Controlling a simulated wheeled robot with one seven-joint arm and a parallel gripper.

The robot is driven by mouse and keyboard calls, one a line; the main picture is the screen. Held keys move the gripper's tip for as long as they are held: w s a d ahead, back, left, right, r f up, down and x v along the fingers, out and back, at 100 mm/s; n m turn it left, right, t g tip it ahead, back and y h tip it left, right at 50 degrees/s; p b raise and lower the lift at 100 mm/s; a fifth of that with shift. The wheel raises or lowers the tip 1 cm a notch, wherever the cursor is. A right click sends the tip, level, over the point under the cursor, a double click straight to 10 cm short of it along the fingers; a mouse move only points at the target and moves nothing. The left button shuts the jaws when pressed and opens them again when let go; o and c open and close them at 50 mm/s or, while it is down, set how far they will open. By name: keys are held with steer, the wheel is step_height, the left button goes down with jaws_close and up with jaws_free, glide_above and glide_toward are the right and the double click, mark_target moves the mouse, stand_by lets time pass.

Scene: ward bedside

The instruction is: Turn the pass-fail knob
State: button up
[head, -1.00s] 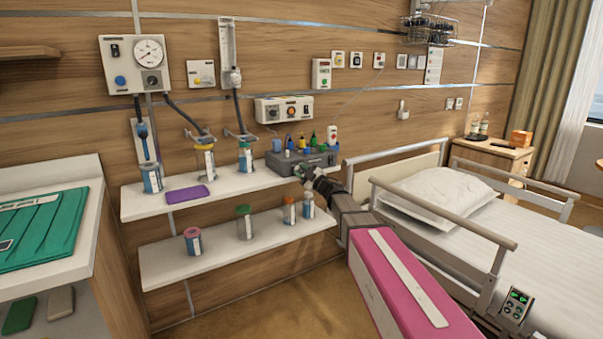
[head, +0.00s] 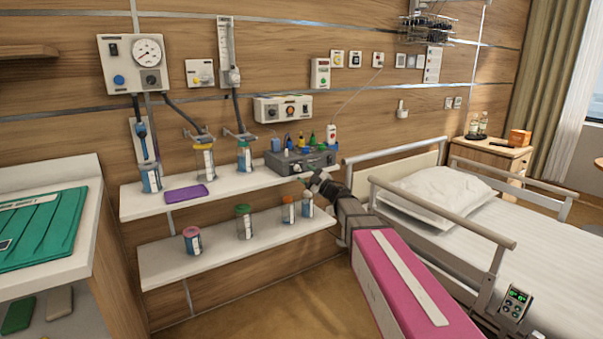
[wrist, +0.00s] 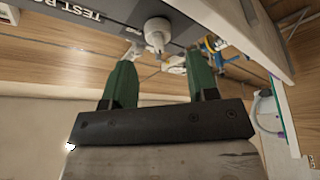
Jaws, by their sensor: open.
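A grey box (head: 322,160) sits at the right end of the upper shelf in the head view. In the wrist view the grey box (wrist: 100,16) carries lettering that begins "TEST PO". A pale round knob (wrist: 157,33) sticks out from its face, with small print beside it that I cannot read. My gripper (wrist: 160,60) has two green fingers, spread apart and empty. The knob lies just beyond the fingertips, between their lines, with a gap. In the head view my gripper (head: 308,179) is just in front of the box's lower edge. The knob is not clear there.
Small coloured bottles stand on and behind the box. The upper shelf (head: 225,188) holds jars and a purple tray (head: 186,194). The lower shelf (head: 270,235) holds several capped containers. The bed rail (head: 440,212) is right of my arm.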

steer(key=v, duration=0.7)
steer(key=shift+s+d+f, duration=0.1)
steer(key=shift+d, duration=0.05)
steer(key=s+d+f+m+h, duration=0.4)
steer(key=d+f+m+h, duration=1.1)
steer(key=h, duration=0.3)
steer(key=s+f+m+g, duration=0.1)
steer(key=s+f+g, duration=0.3)
steer(key=s, duration=0.3)
steer(key=s+f+m+g+y, duration=0.1)
steer(key=s+f+g, duration=0.3)
steer(key=s, duration=0.4)
steer(key=s+f+m+g, duration=0.2)
steer(key=s+f+g, duration=0.2)
steer(key=s, duration=0.4)
steer(key=shift+m+g+y, duration=0.3)
steer(key=shift+m+g, duration=0.1)
steer(key=shift+g, duration=0.2)
